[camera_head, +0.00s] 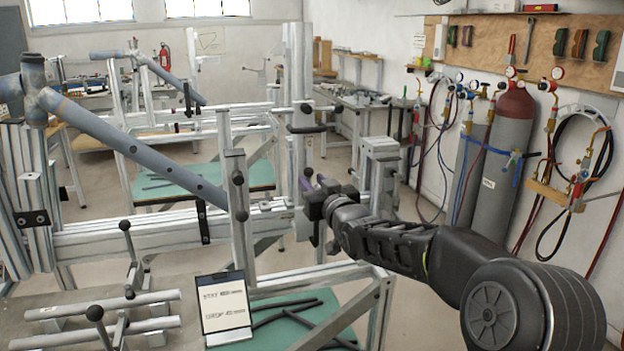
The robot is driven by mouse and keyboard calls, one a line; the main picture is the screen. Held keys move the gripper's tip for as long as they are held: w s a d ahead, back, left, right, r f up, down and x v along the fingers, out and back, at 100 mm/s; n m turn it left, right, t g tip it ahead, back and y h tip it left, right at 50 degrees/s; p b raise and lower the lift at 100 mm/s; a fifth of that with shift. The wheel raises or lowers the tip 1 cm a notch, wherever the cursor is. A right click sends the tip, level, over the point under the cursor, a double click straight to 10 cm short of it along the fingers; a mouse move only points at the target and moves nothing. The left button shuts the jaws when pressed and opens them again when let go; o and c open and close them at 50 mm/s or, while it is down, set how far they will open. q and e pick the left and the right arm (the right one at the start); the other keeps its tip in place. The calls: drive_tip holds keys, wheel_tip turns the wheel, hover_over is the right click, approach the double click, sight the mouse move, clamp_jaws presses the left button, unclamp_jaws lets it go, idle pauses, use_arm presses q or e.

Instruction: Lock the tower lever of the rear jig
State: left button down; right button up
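My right arm comes in from the right, and its dark gripper (314,205) is at a metal post of the near jig, right of the picture's middle. The fingertips overlap the post and some dark fittings, so I cannot tell whether they are open, shut or touching a lever. A dark lever or clamp (306,129) sits on the post above the gripper. The jig's silver rail (140,236) runs left from there, with a blue-grey frame tube (135,148) slanting above it. A shorter upright (239,212) with dark knobs stands at the tube's lower end. My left gripper is not in view.
A clipboard with a printed sheet (223,306) stands in front of the jig. Black-knobbed levers (126,228) and tubes are at front left. Another jig with a blue tube (168,76) stands behind. Gas cylinders (508,140) with hoses line the right wall.

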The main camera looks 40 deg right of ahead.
drive_tip(key=shift+w+d, duration=0.15)
drive_tip(key=shift+w, duration=0.4)
drive_tip(key=shift+c, duration=0.2)
clamp_jaws()
idle(0.9)
